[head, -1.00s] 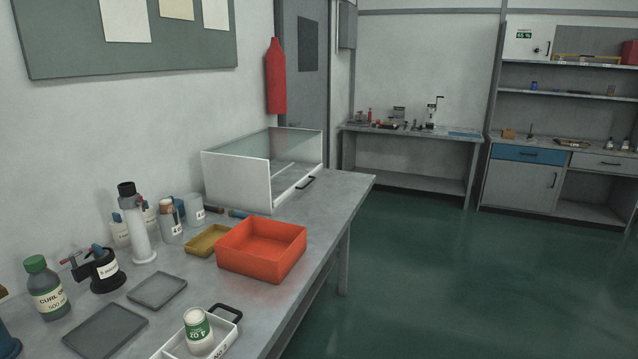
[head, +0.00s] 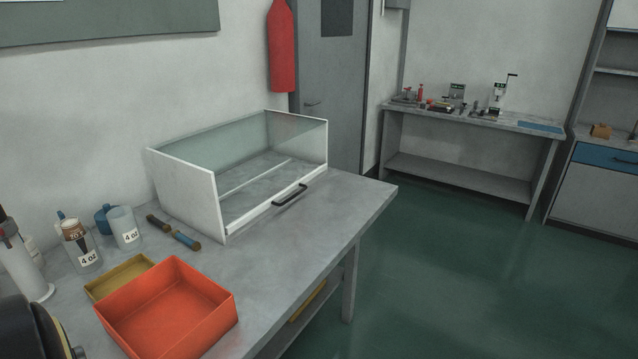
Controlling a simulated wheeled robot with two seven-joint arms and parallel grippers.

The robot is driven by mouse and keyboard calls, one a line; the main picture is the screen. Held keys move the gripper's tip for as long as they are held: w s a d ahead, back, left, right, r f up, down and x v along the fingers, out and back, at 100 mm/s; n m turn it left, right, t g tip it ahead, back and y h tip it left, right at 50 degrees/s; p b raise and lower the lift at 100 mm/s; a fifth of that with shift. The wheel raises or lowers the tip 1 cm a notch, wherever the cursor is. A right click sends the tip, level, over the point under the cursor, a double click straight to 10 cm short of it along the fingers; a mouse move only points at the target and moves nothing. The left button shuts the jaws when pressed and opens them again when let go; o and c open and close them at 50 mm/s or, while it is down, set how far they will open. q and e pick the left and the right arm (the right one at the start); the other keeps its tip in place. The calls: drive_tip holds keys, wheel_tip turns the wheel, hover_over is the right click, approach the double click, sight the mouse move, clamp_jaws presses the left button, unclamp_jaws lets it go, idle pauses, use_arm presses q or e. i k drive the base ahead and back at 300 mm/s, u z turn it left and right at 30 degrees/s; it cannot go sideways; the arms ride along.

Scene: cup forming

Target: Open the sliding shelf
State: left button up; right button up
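A white case with clear glass panels (head: 188,194) stands on the grey workbench against the wall. A low white front rail (head: 262,212) runs along its front, with a black bar handle (head: 289,195) on it. The rail sits flush between the case's side walls. The grey floor inside the case looks empty, with a thin pale strip across it. I cannot tell for certain which part is the sliding shelf. Neither of my grippers is in view, and nothing touches the handle.
An orange bin (head: 168,312) and a yellow tray (head: 121,277) stand in front of the case on the workbench (head: 345,212). Labelled cups (head: 124,228) and two short tools lie left of it. A yellow strip (head: 307,300) shows under the bench edge. Green floor is clear at right.

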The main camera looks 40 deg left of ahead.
sight(246, 190)
drive_tip(key=i, duration=1.5)
drive_tip(key=u, duration=3)
